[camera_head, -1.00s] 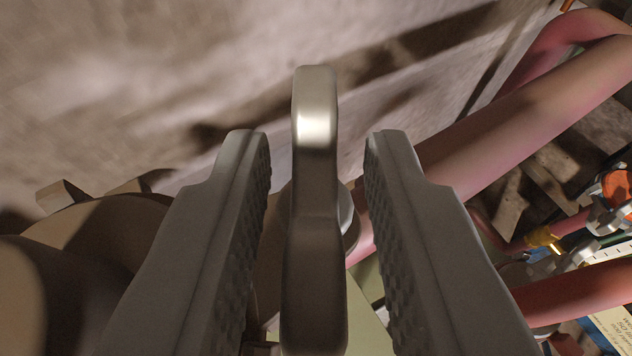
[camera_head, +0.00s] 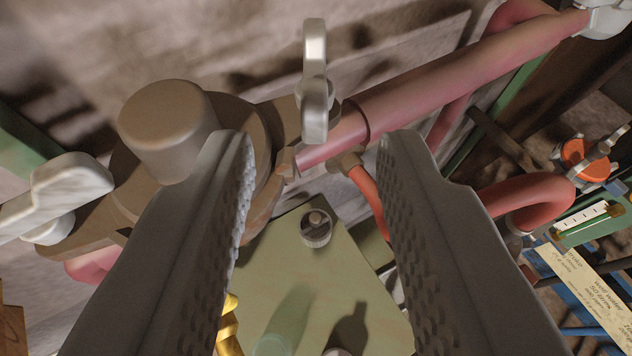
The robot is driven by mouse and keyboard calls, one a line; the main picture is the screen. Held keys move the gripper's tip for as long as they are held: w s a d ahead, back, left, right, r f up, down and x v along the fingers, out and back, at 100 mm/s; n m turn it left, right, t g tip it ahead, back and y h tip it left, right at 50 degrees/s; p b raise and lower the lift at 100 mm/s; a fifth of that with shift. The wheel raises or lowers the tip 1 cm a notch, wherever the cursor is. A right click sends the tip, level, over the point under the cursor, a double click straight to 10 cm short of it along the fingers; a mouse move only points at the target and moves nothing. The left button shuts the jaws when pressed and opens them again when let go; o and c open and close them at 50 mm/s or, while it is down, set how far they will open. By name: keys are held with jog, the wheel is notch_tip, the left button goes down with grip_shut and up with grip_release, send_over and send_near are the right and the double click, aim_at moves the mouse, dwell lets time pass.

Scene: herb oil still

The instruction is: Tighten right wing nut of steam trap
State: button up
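The right wing nut (camera_head: 314,82) of the steam trap is silver and seen nearly edge-on, its wings running up and down in the picture. It sits at the right side of the brown, round-capped steam trap (camera_head: 165,130). My gripper (camera_head: 318,145) is open and empty. The wing nut lies beyond the fingertips, in line with the gap and touching neither finger. The left wing nut (camera_head: 70,190) shows at the left edge, its wings lying more sideways. The left finger hides part of the trap body.
A pink pipe (camera_head: 450,80) runs from the trap to the upper right. A thinner orange-red pipe (camera_head: 372,200) and a green panel (camera_head: 320,265) lie below. An orange valve (camera_head: 585,160), a gauge (camera_head: 585,220) and a paper label (camera_head: 600,290) are at the right.

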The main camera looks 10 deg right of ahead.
jog(key=v, duration=0.7)
dwell(0.4)
